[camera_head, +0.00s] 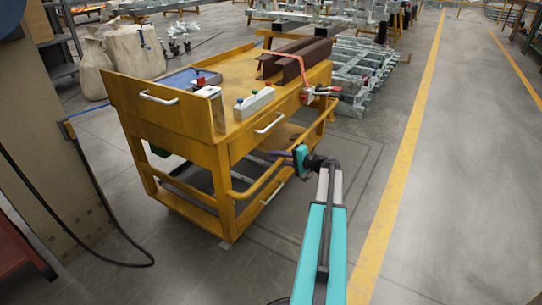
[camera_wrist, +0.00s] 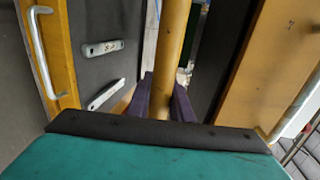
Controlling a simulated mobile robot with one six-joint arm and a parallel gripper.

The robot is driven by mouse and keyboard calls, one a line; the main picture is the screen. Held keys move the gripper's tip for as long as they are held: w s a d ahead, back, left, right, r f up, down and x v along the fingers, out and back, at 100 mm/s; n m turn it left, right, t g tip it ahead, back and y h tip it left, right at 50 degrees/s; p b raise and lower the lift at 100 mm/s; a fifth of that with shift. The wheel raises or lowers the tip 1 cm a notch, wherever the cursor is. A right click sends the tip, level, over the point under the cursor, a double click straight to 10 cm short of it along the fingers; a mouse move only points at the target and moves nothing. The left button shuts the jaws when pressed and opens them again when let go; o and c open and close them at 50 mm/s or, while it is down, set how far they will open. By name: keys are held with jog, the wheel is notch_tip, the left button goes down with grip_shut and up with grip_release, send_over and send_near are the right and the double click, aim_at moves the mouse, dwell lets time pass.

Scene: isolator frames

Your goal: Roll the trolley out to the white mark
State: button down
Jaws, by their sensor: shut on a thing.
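The yellow trolley (camera_head: 180,150) stands upright on the floor, left of centre in the head view, with shelves and a side rail (camera_head: 262,182). My gripper (camera_head: 282,154) reaches the trolley's right side from the front right. In the wrist view, my gripper's dark fingers (camera_wrist: 161,101) stand on both sides of the yellow rail (camera_wrist: 174,45) and are shut on it. I cannot tell whether this outline is the white mark.
The trolley's top carries brown steel beams (camera_head: 296,57) and a button box (camera_head: 254,103). Metal frames (camera_head: 365,75) stand behind it. A panel with a hanging black cable (camera_head: 110,225) is at left. Grey floor right of the yellow line (camera_head: 405,150) is clear.

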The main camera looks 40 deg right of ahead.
jog(key=c, duration=1.6)
grip_release()
jog(key=shift+w+f, duration=0.1)
jog(key=shift+w, duration=0.3)
jog(key=shift+s, duration=0.15)
jog(key=p+v, duration=0.4)
jog(key=v, duration=0.9)
jog(key=shift+s+p, duration=0.25)
jog(key=shift+p, duration=0.15)
